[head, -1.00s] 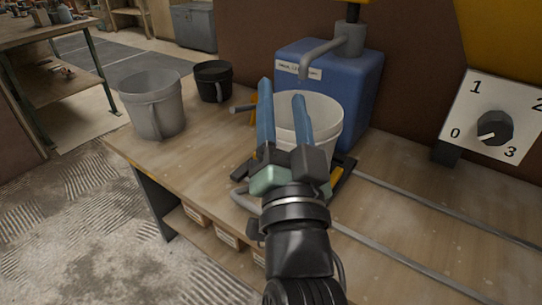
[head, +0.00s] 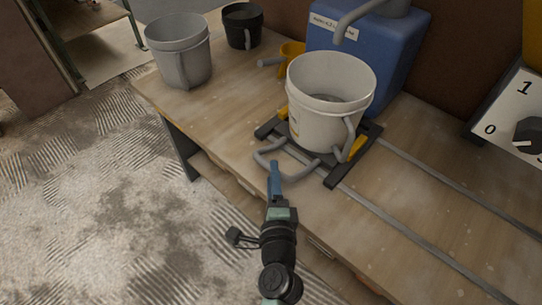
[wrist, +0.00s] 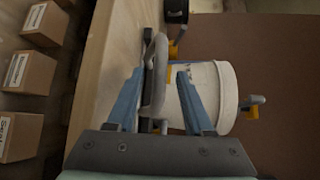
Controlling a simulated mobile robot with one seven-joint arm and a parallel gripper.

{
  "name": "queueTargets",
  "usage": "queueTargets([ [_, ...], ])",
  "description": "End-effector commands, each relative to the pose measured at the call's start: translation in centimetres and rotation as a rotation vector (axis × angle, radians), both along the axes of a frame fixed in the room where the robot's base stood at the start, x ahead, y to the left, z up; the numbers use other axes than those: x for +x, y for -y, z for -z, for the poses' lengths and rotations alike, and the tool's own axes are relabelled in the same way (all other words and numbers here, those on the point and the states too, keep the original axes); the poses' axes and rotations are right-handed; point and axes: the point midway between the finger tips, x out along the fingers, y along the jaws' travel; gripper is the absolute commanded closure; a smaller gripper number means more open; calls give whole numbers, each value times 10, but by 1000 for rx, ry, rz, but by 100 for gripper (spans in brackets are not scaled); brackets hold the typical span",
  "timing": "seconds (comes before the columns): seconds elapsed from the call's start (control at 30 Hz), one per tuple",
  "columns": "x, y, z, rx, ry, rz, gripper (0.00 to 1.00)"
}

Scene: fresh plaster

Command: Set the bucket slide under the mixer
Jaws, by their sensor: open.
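The bucket slide (head: 333,181) is a dark frame with yellow blocks and a grey loop handle (head: 268,157) on its front left side. A white bucket (head: 318,122) stands upright on it. The slide sits at the left end of two metal rails. My gripper (head: 274,165) is at the handle, low at the bench edge. In the wrist view, its open blue fingers (wrist: 158,90) lie on either side of the grey handle (wrist: 156,70); contact cannot be told. The white bucket (wrist: 215,90) is behind the right finger. The mixer cannot be made out clearly; only a yellow part (head: 536,45) shows at the right edge.
A blue tank (head: 385,50) with a grey spout stands behind the bucket. A grey bucket (head: 182,60), a black bucket (head: 243,28) and a yellow tool (head: 290,52) are to the left. A dial panel (head: 510,110) is at right. The rails (head: 440,182) are clear rightward.

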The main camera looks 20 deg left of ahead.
Motion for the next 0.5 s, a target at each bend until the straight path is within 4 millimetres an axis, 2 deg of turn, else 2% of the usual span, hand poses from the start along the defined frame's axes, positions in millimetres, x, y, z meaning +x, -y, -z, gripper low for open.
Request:
queueTargets([
  [0.2, 35, -17, 5, 0, 2, -2, 48],
  [0.5, 56, -27, 9, -2, 1, -1, 48],
])
